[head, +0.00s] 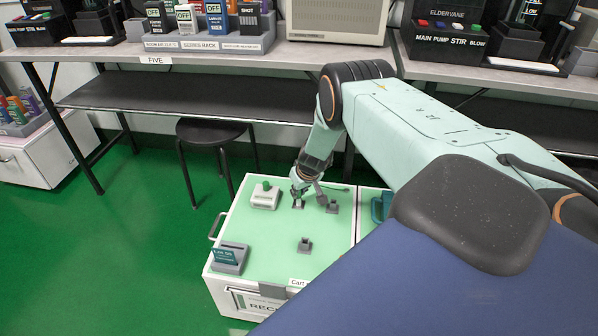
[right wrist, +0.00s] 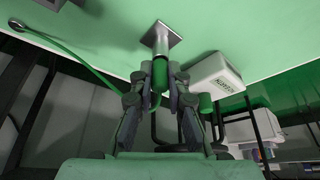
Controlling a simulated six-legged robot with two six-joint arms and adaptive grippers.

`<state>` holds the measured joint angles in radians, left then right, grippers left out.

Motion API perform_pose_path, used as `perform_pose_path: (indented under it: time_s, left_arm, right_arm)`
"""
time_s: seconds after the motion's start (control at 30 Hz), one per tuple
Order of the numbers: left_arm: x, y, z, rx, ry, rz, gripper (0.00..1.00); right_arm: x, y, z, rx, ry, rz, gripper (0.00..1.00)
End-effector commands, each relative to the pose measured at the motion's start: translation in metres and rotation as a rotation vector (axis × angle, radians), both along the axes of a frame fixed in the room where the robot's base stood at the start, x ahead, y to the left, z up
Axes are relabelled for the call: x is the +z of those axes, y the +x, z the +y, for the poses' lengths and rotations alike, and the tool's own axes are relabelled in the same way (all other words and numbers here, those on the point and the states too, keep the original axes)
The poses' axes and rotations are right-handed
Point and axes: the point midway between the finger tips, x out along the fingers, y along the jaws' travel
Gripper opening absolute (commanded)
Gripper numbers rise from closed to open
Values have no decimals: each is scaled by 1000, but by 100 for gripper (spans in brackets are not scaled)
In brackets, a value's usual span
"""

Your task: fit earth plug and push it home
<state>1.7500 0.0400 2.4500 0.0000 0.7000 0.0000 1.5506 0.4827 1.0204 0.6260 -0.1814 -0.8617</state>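My right gripper (head: 299,190) is low over the green top of a white cart (head: 285,215), at a small grey stand (head: 298,204). In the right wrist view the gripper's fingers (right wrist: 160,80) lie on both sides of a green plug (right wrist: 159,74) and look closed on it. A green cable (right wrist: 85,62) runs off to the left. The plug's end meets a grey metal post (right wrist: 160,38) on a square plate; how deep it sits is hidden. A white box with a green knob (head: 265,195) stands beside it. My left gripper is not in view.
A black stool (head: 211,131) and a workbench (head: 200,60) with several testers stand behind.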

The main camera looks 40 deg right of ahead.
Motion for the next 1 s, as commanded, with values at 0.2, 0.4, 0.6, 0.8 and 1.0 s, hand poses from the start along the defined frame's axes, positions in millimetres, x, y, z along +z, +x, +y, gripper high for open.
perform_pose_path:
  time_s: [0.2, 0.4, 0.6, 0.8, 1.0]
  left_arm:
    - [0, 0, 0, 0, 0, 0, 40]
    - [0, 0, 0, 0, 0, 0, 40]
    - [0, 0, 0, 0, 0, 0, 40]
    - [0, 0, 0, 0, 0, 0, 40]
    - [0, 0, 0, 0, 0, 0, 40]
  right_arm:
    - [-1, -1, 0, 0, 1, 2, 35]
    - [0, -1, 0, 0, 0, 1, 41]
    - [1, 0, 0, -1, 1, 1, 41]
    - [19, 1, -1, -1, 1, -1, 41]
    - [40, 0, 0, -1, 1, 1, 41]
